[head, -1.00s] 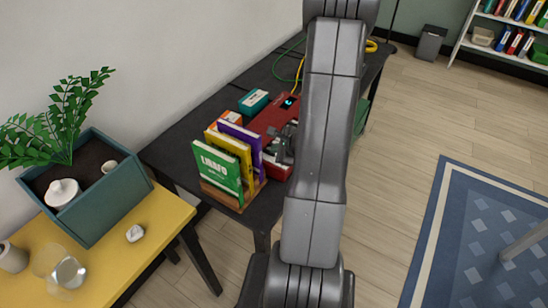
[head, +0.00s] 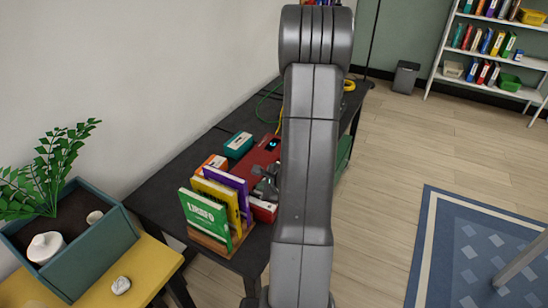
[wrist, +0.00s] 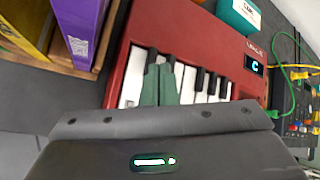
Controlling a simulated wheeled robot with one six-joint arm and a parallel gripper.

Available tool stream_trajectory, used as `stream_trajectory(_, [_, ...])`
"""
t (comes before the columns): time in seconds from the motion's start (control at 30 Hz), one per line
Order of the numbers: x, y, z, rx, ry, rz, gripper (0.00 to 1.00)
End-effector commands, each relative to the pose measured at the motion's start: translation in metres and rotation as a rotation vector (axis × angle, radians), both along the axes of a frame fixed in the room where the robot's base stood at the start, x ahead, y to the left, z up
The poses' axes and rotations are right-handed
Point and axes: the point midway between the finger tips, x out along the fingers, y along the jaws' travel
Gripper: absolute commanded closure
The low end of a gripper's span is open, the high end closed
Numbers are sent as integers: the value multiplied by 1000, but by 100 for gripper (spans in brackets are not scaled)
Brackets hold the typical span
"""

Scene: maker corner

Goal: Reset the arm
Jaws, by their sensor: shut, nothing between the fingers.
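My arm rises across the middle of the head view and hides part of the dark table. My gripper (head: 266,184) shows beside the arm, over the red keyboard (head: 262,152) and close to the books. In the wrist view, my gripper's two greenish fingers (wrist: 160,75) are together with nothing between them. They overlap the white and black keys of the red keyboard (wrist: 190,36). I cannot tell whether they touch the keys.
A book rack holds a green book (head: 205,216), a yellow book and a purple book (head: 230,181) beside the gripper. A teal box (head: 239,144) and cables lie behind. A yellow table (head: 148,275) carries a planter (head: 105,255).

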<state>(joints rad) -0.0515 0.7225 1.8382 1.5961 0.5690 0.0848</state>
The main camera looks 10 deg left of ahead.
Motion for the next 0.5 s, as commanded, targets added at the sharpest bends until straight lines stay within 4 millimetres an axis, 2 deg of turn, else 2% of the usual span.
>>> stream_trajectory(0.23, [0, 0, -20, 1, 1, -1, 100])
stream_trajectory(0.3, [-1, 0, -12, 2, 2, -1, 100])
stream_trajectory(0.5, [-4, -1, -7, 1, 5, -1, 100])
